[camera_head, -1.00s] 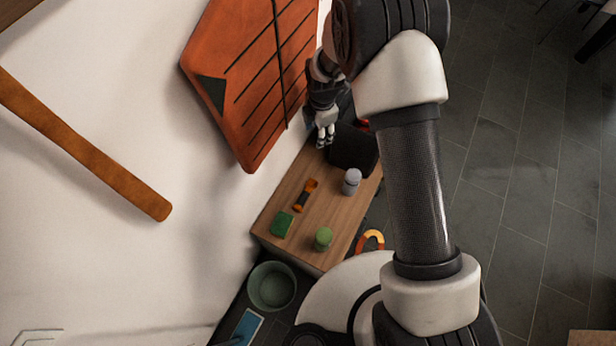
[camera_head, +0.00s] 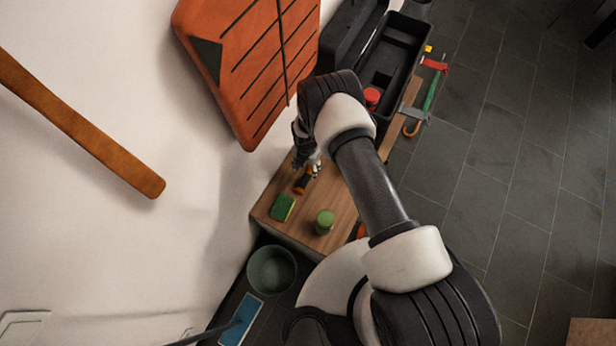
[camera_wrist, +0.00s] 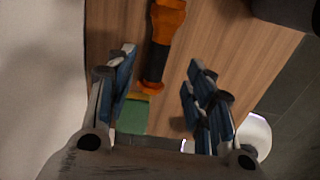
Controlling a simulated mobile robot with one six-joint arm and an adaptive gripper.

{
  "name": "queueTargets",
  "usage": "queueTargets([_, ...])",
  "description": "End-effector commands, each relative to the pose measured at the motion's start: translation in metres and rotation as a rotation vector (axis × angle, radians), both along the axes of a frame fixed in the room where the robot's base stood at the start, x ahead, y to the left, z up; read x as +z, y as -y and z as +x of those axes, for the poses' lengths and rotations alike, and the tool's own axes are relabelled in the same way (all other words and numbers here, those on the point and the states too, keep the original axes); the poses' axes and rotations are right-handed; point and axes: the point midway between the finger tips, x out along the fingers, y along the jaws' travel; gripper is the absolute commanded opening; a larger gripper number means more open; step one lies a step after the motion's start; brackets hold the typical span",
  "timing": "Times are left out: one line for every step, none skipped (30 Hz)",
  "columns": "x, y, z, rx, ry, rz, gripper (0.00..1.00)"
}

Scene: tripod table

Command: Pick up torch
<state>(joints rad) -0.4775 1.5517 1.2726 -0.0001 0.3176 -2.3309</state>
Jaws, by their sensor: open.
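The torch (camera_head: 302,184), orange with a black grip, lies on the wooden table (camera_head: 341,213). In the wrist view the torch (camera_wrist: 160,45) runs from the top edge down between my fingers. My gripper (camera_head: 308,168) is above the torch's far end in the head view and partly covers it. In the wrist view my gripper (camera_wrist: 158,82) is open, with blue-padded fingers on both sides of the torch. The fingers are apart from the torch, and I cannot tell the height gap.
A green sponge (camera_head: 283,207) and a green-lidded jar (camera_head: 325,221) stand near the table's front. A black toolbox (camera_head: 398,55) is at the back right. A green bucket (camera_head: 271,270) is below the table's front edge. The wall is close on the left.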

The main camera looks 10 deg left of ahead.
Motion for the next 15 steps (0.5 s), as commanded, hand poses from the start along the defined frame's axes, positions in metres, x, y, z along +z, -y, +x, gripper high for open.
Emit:
queueTargets([-0.013,0.0,0.0,-0.001,0.0,0.0,0.48])
queueTargets([-0.017,0.0,0.0,-0.001,-0.001,-0.001,0.48])
queueTargets([-0.022,0.0,0.0,-0.001,0.0,0.0,0.48])
queueTargets([-0.024,0.0,0.0,-0.001,0.0,0.0,0.48])
queueTargets([-0.027,0.0,0.0,-0.001,0.0,0.0,0.48])
queueTargets([-0.029,0.0,0.0,-0.001,0.0,0.0,0.48])
queueTargets([-0.03,0.0,0.0,-0.001,0.0,0.0,0.48])
queueTargets([-0.031,0.0,0.0,-0.001,0.0,0.0,0.48])
queueTargets([-0.033,0.0,0.0,-0.001,0.0,0.0,0.48])
queueTargets([-0.036,0.0,0.001,-0.001,0.0,0.0,0.48])
queueTargets([-0.039,0.0,0.001,-0.001,0.0,0.0,0.48])
queueTargets([-0.046,0.0,0.001,-0.001,0.0,0.0,0.48])
queueTargets([-0.051,0.0,0.001,-0.001,0.0,0.0,0.48])
queueTargets([-0.057,0.0,0.001,-0.001,0.0,0.0,0.48])
queueTargets([-0.063,0.0,0.002,-0.001,0.0,0.0,0.48])
